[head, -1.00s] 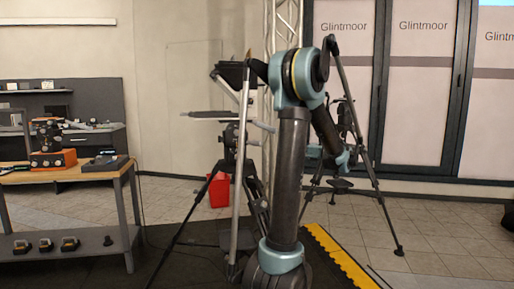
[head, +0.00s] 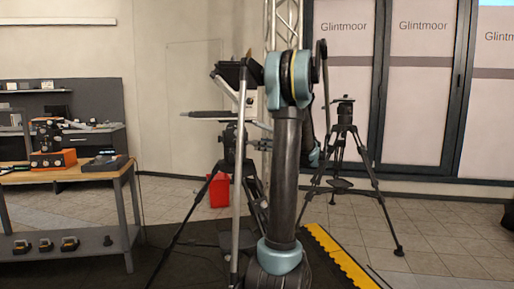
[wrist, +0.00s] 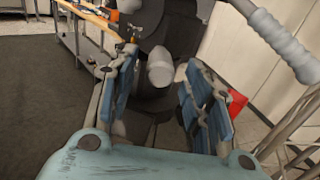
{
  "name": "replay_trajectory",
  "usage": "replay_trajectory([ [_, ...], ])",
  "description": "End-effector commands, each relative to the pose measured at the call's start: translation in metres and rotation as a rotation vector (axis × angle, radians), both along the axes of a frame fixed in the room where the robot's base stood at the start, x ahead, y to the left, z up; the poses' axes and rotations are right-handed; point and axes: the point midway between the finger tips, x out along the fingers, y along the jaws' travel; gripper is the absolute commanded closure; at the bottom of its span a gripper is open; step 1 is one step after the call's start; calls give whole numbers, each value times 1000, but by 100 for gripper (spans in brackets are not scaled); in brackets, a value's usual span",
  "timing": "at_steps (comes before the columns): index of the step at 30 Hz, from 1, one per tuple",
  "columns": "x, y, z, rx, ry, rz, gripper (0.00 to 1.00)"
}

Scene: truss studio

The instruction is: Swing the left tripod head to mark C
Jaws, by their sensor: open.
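The left tripod (head: 236,150) stands left of my arm in the head view, dark, with its legs spread. A grey pan handle (head: 207,114) sticks out leftward from its head. In the wrist view the dark tripod head (wrist: 153,98) lies ahead of my gripper (wrist: 160,62). The gripper is open, its two blue-padded fingers apart. A pale rounded knob (wrist: 160,70) shows between the fingers; I cannot tell whether they touch it. A ribbed grey handle (wrist: 282,46) crosses the upper right of the wrist view. I cannot make out mark C in either view.
A second tripod (head: 344,135) stands at the right, partly behind my arm. A red bin (head: 219,190) stands behind the left tripod. A workbench (head: 65,176) is at the left. Yellow edging (head: 337,255) borders the dark mat, with open tiled floor beyond.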

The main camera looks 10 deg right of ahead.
Motion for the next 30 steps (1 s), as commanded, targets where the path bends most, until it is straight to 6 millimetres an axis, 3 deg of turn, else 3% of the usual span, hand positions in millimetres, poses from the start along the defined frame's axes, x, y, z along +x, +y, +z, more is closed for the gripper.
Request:
replay_trajectory([
  [7, 17, 18, 0, 0, 0, 1, 54],
  [18, 21, 21, 0, 0, 0, 0, 54],
  [24, 21, 21, 0, 0, 0, 0, 98],
  [30, 21, 21, 0, 0, 0, 1, 100],
])
